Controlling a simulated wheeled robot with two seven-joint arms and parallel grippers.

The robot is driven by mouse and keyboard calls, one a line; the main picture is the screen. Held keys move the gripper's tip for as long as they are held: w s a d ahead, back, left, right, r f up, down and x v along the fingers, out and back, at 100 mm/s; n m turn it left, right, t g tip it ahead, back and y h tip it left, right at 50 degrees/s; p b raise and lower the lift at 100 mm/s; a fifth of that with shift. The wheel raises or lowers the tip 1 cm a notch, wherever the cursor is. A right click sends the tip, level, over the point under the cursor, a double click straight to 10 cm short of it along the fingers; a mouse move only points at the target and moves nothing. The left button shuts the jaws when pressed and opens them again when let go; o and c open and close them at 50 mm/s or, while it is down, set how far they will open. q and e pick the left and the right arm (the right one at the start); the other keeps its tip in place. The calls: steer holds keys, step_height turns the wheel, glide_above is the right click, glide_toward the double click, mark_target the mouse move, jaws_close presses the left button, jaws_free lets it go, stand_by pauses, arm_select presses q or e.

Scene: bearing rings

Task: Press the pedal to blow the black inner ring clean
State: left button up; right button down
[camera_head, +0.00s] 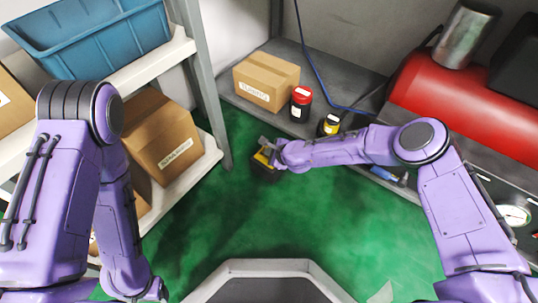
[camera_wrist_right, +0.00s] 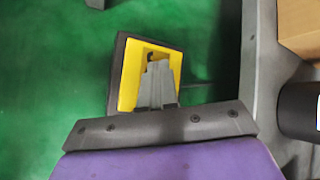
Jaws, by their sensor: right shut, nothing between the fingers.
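The pedal (camera_head: 264,173) has a yellow top and a black base and sits on the green floor near the middle of the head view. In the right wrist view the yellow pedal top (camera_wrist_right: 131,80) lies directly beyond my fingers. My right gripper (camera_head: 266,145) is shut and empty, with its fingertips (camera_wrist_right: 157,62) over the yellow top and covering part of it. I cannot tell whether they touch it. My left arm hangs at the left, and its gripper is out of view. No black inner ring shows in either view.
A low grey shelf behind the pedal holds a cardboard box (camera_head: 266,80), a red-and-black canister (camera_head: 301,104) and a yellow-and-black canister (camera_head: 330,125). A red tank (camera_head: 440,95) stands right. A shelving rack with boxes (camera_head: 160,135) and a blue bin (camera_head: 95,40) stands left.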

steer(key=shift+f+b, duration=0.3)
steer(key=shift+f, duration=0.1)
steer(key=shift+r, duration=0.1)
stand_by(0.3)
steer(key=shift+r+p, duration=0.95)
steer(key=shift+r, duration=0.05)
step_height(320, 180, up, 5)
steer(key=p, duration=0.4)
steer(key=shift+r, duration=0.1)
stand_by(0.4)
